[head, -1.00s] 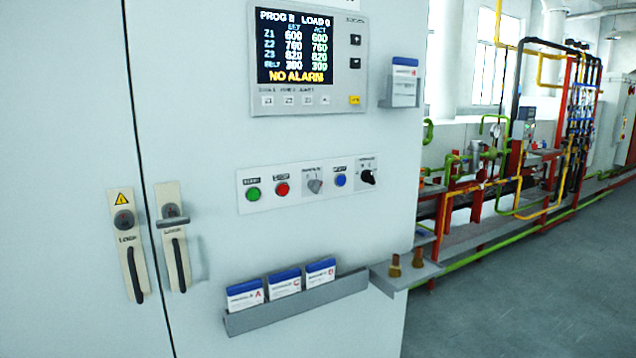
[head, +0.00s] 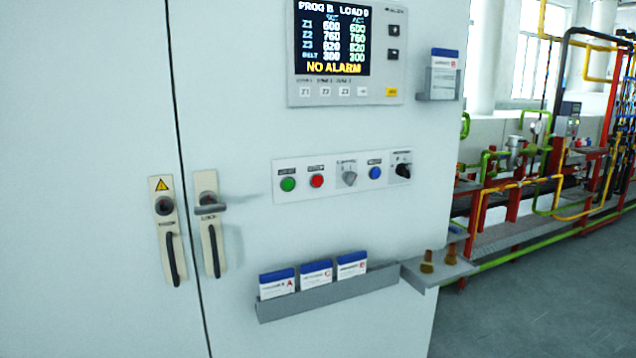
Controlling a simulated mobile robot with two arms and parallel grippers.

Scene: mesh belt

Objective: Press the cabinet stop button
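The red stop button (head: 317,181) is on a white control strip (head: 330,197) on the pale cabinet door (head: 350,228) in the head view. A green button (head: 288,184) is just left of it. A grey selector switch (head: 349,178), a blue button (head: 375,173) and a black rotary knob (head: 403,170) are to its right. Neither of my grippers shows in the view, and nothing covers the red button.
A display panel (head: 347,95) reading "NO ALARM" is above the strip. A card holder (head: 438,98) juts out at right. A grey card rack (head: 330,294) and a small shelf (head: 446,269) project below. Two door handles (head: 214,249) (head: 173,259) stick out at left.

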